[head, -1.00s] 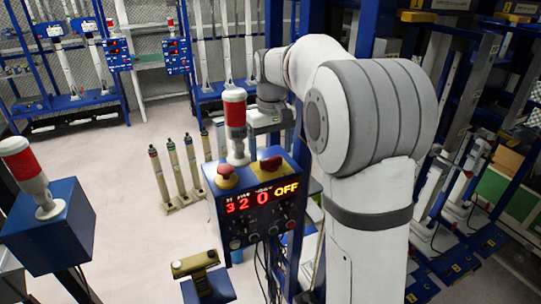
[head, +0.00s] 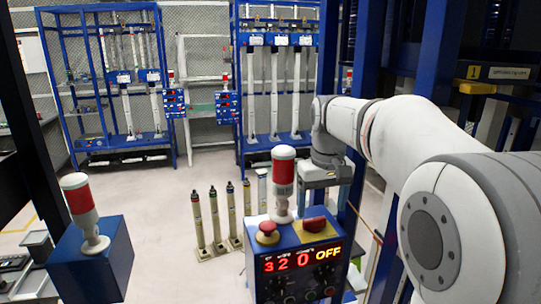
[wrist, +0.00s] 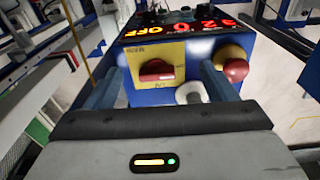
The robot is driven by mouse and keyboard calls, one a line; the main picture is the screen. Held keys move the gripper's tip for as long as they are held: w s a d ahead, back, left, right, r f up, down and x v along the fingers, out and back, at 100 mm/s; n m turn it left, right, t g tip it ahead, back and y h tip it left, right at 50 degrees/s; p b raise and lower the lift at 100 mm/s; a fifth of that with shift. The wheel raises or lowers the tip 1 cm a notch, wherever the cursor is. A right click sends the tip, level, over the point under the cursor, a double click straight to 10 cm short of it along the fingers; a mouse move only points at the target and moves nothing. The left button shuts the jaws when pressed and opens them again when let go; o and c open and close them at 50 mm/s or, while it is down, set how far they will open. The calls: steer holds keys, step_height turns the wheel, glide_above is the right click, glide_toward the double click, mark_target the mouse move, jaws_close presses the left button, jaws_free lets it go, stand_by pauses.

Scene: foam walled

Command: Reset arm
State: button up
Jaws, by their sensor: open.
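The blue control box (head: 255,262) stands in front of me, its red display (head: 300,258) reading 320 and OFF. On its top are a red rotary switch (head: 314,224) on a yellow plate, a red push button (head: 267,232) and a red-and-white beacon (head: 283,180). My gripper (head: 323,205) is open and empty, above and behind the switch in the head view. In the wrist view the red switch (wrist: 156,71) appears between the two fingers of my gripper (wrist: 160,66). The red push button (wrist: 235,70) is right of them. I cannot tell how far the fingertips are from the switch.
A second blue box with a beacon (head: 79,200) stands at left. Several slim posts (head: 215,222) stand on the floor behind the control box. Blue racks (head: 275,85) line the back. A blue upright (head: 362,100) is close to my arm.

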steer(key=s+f+m+t, duration=0.1)
steer(key=s+f, duration=0.4)
steer(key=s, duration=0.5)
steer(key=s+f+t, duration=0.1)
steer(key=s+f, duration=0.4)
steer(key=s, duration=0.6)
steer(key=shift+a+m+t, duration=0.15)
steer(key=shift+m+t, duration=0.15)
steer(key=shift+m, duration=0.1)
steer(key=shift+s+f, duration=0.25)
steer(key=shift+c, duration=0.2)
